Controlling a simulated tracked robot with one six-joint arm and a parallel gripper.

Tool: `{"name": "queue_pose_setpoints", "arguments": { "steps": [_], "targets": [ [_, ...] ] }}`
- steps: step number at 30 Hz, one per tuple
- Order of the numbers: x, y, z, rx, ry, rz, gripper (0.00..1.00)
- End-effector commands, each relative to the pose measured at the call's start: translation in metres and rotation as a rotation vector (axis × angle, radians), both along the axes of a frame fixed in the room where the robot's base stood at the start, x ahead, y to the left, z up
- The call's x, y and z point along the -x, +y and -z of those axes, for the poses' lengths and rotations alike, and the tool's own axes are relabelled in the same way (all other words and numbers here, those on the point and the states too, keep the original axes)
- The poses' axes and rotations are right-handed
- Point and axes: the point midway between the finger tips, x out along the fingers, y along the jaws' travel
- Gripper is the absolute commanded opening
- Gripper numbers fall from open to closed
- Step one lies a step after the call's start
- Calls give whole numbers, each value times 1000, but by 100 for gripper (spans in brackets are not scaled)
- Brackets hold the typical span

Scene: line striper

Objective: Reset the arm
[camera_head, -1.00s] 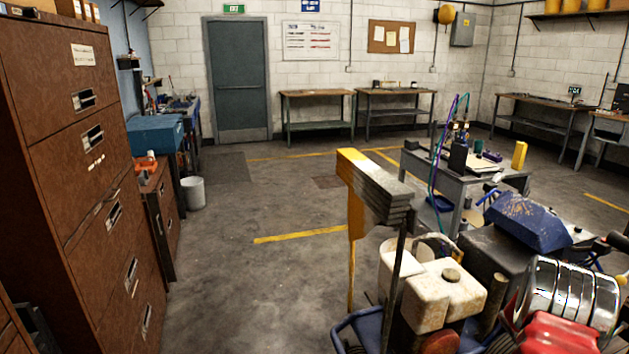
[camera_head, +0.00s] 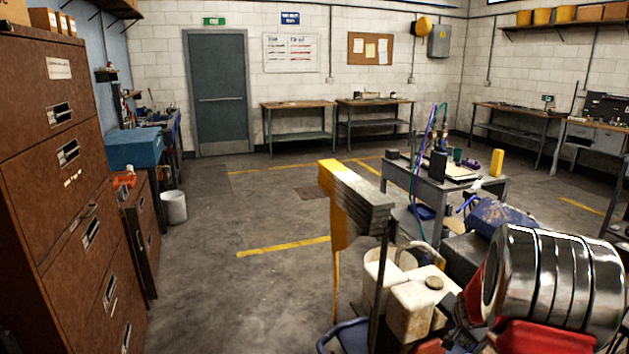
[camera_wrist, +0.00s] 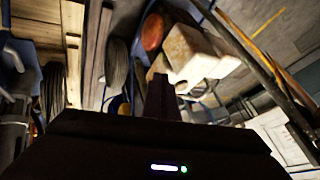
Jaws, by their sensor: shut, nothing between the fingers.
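My gripper (camera_wrist: 161,92) shows in the wrist view as a dark, narrow shape above a dark housing with a white light and a green light. Its fingers are together with nothing between them. In the head view, a large chrome ringed cylinder with red parts, which looks like my arm, fills the lower right. My gripper cannot be made out there. The line striper's off-white tank (camera_head: 412,308) with a grey cap stands left of the chrome part. The tank also shows tilted in the wrist view (camera_wrist: 190,52), beyond the gripper; the gap between them cannot be judged.
A yellow upright with grey stacked plates (camera_head: 362,203) rises beside the tank. A small work table (camera_head: 446,186) with tools stands behind. Brown cabinets (camera_head: 60,190) line the left side, with a white bucket (camera_head: 173,207) beyond. The floor (camera_head: 225,290) between is clear.

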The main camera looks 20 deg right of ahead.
Motion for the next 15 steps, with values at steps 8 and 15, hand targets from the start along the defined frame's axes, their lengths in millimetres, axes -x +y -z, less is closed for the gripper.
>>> {"name": "queue_pose_setpoints", "arguments": {
  "steps": [8, 15],
  "targets": [
    [0, 117, -51, -96, 17, -258, 0],
    [33, 202, -82, -146, 97, -443, 0]
  ]
}}
